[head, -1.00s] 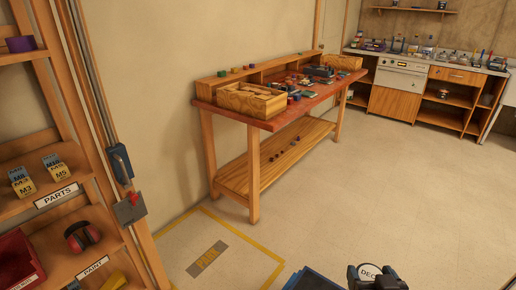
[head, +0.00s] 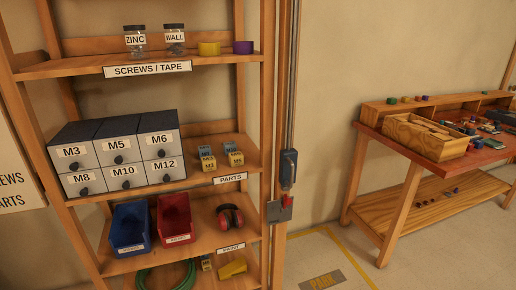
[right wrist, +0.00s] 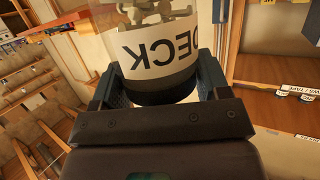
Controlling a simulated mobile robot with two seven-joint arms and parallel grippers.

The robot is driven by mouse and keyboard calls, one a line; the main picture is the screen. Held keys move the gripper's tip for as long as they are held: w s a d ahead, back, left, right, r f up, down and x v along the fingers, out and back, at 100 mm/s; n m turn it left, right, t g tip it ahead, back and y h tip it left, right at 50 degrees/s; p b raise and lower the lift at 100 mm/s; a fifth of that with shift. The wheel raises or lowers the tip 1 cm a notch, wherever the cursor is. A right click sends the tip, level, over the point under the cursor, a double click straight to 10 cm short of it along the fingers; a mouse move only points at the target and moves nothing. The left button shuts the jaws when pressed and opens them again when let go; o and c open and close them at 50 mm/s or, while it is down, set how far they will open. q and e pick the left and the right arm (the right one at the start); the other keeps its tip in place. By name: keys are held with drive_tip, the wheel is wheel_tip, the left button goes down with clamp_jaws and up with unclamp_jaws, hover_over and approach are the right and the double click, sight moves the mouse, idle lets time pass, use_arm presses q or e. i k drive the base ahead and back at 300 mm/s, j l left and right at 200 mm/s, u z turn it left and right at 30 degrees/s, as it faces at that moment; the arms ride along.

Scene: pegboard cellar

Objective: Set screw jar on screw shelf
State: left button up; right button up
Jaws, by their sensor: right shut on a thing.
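In the right wrist view my right gripper (right wrist: 160,92) is shut on a clear jar (right wrist: 158,50) with a dark end and a white label reading DECK, upside down in this view. Metal screws show inside it. In the head view the screw shelf (head: 85,70), labelled SCREWS / TAPE, is the upper board of the wooden rack. A ZINC jar (head: 135,41) and a WALL jar (head: 174,40) stand on it, side by side. Neither gripper shows in the head view now.
A yellow tape roll (head: 209,48) and a purple one (head: 243,47) sit right of the jars. Below are grey drawers (head: 118,150), blue (head: 130,228) and red bins (head: 174,218), and red earmuffs (head: 230,217). A workbench (head: 440,145) stands right; the shelf's left end is bare.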

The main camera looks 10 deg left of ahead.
sight(60, 67)
drive_tip(key=j+u, duration=0.3)
drive_tip(key=i+j+u, duration=0.25)
drive_tip(key=i+j, duration=0.15)
drive_tip(key=j, duration=0.25)
drive_tip(key=i+j+u, duration=0.15)
drive_tip(key=j, duration=0.2)
drive_tip(key=i+j, duration=0.1)
drive_tip(key=j, duration=0.3)
drive_tip(key=i+j+u, duration=0.15)
drive_tip(key=j, duration=0.2)
